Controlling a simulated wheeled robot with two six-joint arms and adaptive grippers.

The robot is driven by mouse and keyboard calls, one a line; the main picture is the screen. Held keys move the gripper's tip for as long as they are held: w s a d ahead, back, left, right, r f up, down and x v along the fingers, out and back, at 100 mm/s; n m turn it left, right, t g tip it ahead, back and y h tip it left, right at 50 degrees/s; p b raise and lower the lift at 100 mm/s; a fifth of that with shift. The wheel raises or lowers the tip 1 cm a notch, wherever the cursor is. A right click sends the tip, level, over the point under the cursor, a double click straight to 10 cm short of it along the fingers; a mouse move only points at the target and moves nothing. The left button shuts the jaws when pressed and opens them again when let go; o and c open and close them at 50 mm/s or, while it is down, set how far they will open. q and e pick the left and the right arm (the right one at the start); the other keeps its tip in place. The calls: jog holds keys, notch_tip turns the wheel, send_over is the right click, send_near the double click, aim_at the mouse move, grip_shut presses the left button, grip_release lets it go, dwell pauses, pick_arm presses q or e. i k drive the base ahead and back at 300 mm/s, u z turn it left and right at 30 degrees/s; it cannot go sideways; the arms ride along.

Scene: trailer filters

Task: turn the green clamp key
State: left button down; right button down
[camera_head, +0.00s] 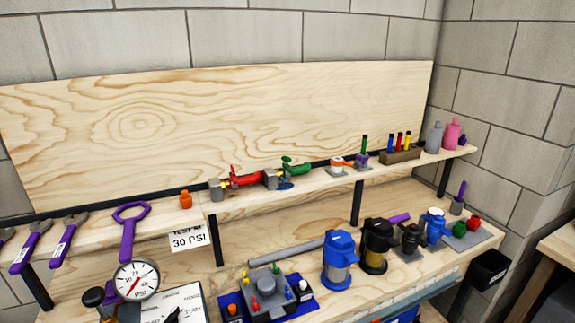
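A grey fixture block (268,303) sits on a blue mat (228,299) on the lower bench, at the bottom middle of the picture. On the upper shelf, a green-handled tool (296,166) lies beside a red-handled tool (246,179). I cannot see either of my grippers clearly in this view.
A blue filter housing (339,258) and a black one (376,246) stand to the right. A pressure gauge (136,281) stands at left.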

aim_at(286, 159)
jog(key=k, duration=0.45)
jog(key=z, duration=0.2)
jog(key=i, duration=0.8)
jog(key=z, duration=0.6)
